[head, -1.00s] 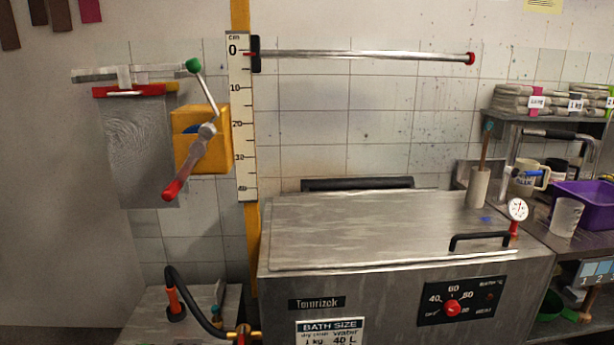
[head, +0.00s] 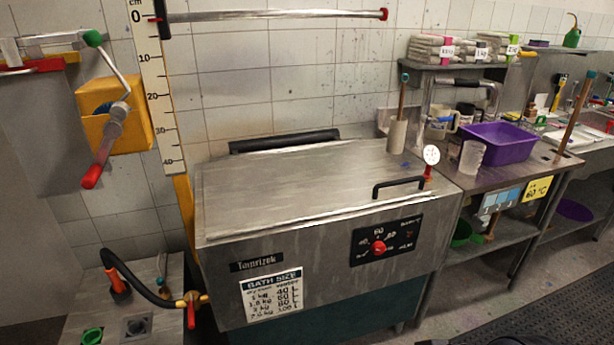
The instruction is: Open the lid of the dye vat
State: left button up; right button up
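The dye vat (head: 330,262) is a steel box with a "Tamrizok" label, a "BATH SIZE" sign and a dial panel with a red knob (head: 378,247). Its flat steel lid (head: 290,185) is shut. A black bar handle (head: 399,187) sits on the lid near its front right corner. A round white gauge (head: 431,155) with a red stem stands beside the handle. A black padded bar (head: 284,141) runs along the back edge. Neither of my grippers is in view.
A crank (head: 107,140) on a yellow box and a scale ruler (head: 160,95) are at the left. A horizontal rod (head: 275,14) runs above the vat. At right, a bench holds a purple tub (head: 497,142) and a clear beaker (head: 470,159). Floor shows at lower right.

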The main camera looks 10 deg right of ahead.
aim_at(275, 182)
jog(key=i+l, duration=0.25)
jog(key=l, duration=0.15)
jog(key=i+l, duration=0.2)
jog(key=l, duration=0.2)
jog(key=i+l, duration=0.25)
jog(key=l, duration=0.15)
jog(key=i+l+u, duration=0.1)
jog(key=i+l, duration=0.15)
jog(key=l, duration=0.15)
jog(key=i+l, duration=0.2)
jog(key=l, duration=0.2)
jog(key=i+l, duration=0.25)
jog(key=l, duration=0.2)
